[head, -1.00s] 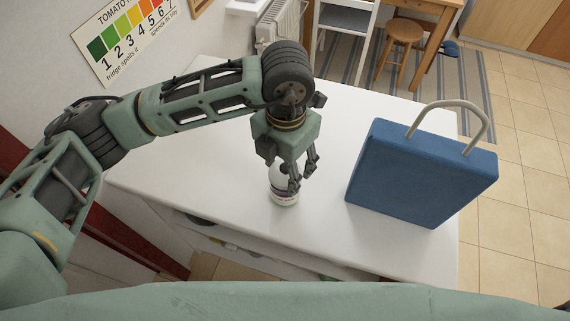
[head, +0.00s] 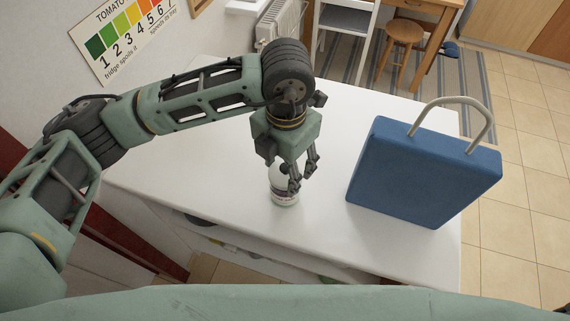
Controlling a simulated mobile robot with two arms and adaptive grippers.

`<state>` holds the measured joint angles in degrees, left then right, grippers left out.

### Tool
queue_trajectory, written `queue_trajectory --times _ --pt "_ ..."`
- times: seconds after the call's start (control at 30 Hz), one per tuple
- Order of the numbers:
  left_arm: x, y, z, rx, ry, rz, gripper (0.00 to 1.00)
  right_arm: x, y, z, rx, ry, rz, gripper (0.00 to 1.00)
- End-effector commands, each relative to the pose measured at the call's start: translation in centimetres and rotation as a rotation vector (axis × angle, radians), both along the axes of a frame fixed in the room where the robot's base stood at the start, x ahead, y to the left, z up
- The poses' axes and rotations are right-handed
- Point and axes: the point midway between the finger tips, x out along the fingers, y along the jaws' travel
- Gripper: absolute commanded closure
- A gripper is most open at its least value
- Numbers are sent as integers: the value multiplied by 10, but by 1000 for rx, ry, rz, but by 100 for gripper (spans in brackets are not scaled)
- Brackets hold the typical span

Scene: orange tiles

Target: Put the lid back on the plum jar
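A jar (head: 284,197) with a pale label stands upright on the white table, left of the blue bag. My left gripper (head: 301,184) points down right at the jar, with its fingers in front of and beside the jar's upper part. The jar's top is largely hidden by the gripper, so I cannot tell whether a lid is on it or between the fingers. The fingers look spread apart, but what lies between them is unclear. No separate lid shows on the table. My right gripper is not in view.
A large blue bag (head: 420,180) with a pale handle stands on the right of the white table (head: 350,255) and could hide things behind it. The table's front and middle are mostly clear. A stool (head: 404,38) and a radiator (head: 284,22) are beyond the table.

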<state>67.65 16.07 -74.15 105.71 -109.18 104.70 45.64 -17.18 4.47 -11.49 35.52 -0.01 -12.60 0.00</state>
Motion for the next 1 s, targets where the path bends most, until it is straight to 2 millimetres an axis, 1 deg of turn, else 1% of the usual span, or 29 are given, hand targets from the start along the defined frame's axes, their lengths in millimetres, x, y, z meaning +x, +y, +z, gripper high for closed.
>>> queue_trajectory --times 0.37,0.8,1.0 --pt "0 0 0 -1 -1 0 60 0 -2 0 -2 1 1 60" --pt "0 0 -1 0 -1 -1 60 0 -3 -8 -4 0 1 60" --pt "0 0 0 0 -1 -1 60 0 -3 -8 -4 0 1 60"
